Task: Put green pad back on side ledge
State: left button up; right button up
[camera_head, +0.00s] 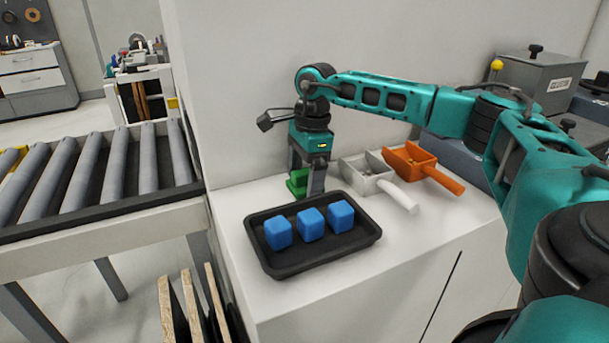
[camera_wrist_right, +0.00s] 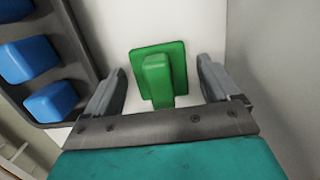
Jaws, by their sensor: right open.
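The green pad (camera_head: 298,182) rests on the white ledge (camera_head: 236,204), behind the black tray and close to the wall. In the right wrist view the pad (camera_wrist_right: 172,62) is a square green plate with a raised green grip block. My right gripper (camera_head: 308,186) points down over it; its fingers (camera_wrist_right: 166,88) stand open on both sides of the pad, with a gap on each side. In the head view a finger hides part of the pad. My left gripper is not in view.
A black tray (camera_head: 370,239) with three blue blocks (camera_head: 311,222) stands just in front of the gripper. A white scoop (camera_head: 378,181) and an orange scoop (camera_head: 421,166) lie to the right. A roller conveyor (camera_head: 108,168) is at left.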

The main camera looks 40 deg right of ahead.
jog(key=shift+r, duration=0.1)
notch_tip(320, 180, up, 12)
jog(key=d, duration=0.1)
jog(key=shift+s+d+p, duration=0.2)
jog(key=shift+s+p, duration=0.05)
jog(key=shift+p, duration=0.2)
dwell(0.4)
